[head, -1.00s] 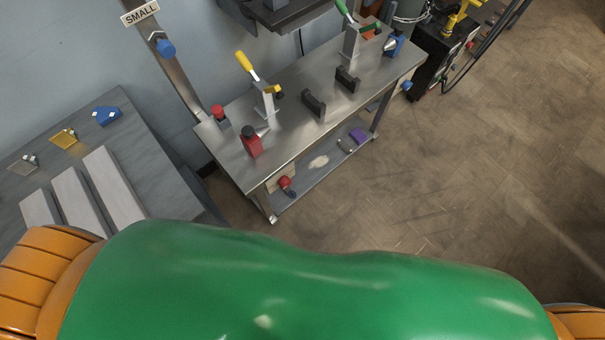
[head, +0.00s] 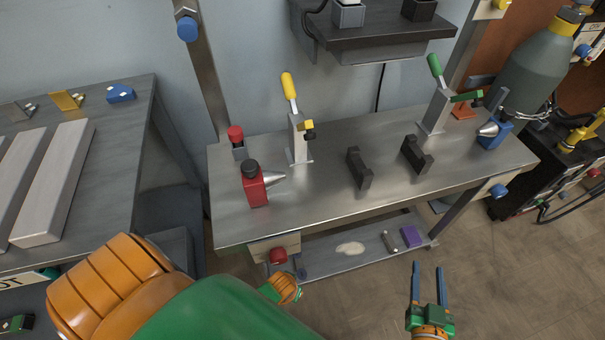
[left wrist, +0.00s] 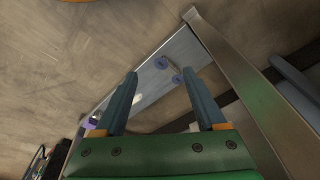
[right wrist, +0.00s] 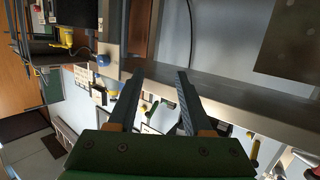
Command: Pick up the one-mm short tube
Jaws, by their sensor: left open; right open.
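Pale grey rectangular bars lie side by side on the grey table at the left of the head view; the nearest bar (head: 52,188) shows whole and another bar (head: 18,165) is cut by the left edge. No wall thickness is readable, so I cannot tell which is the one-mm short tube. My right gripper (head: 428,272) is open and empty, in front of the steel bench over the floor. It also shows in the right wrist view (right wrist: 155,80). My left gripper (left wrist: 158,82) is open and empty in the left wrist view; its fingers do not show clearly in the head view.
The steel workbench (head: 320,215) carries a red fixture (head: 255,187), yellow-handled (head: 298,140) and green-handled (head: 436,110) clamps, dark blocks (head: 359,168) and a blue fixture (head: 494,134). A lower shelf (head: 325,262) holds a purple block (head: 411,236).

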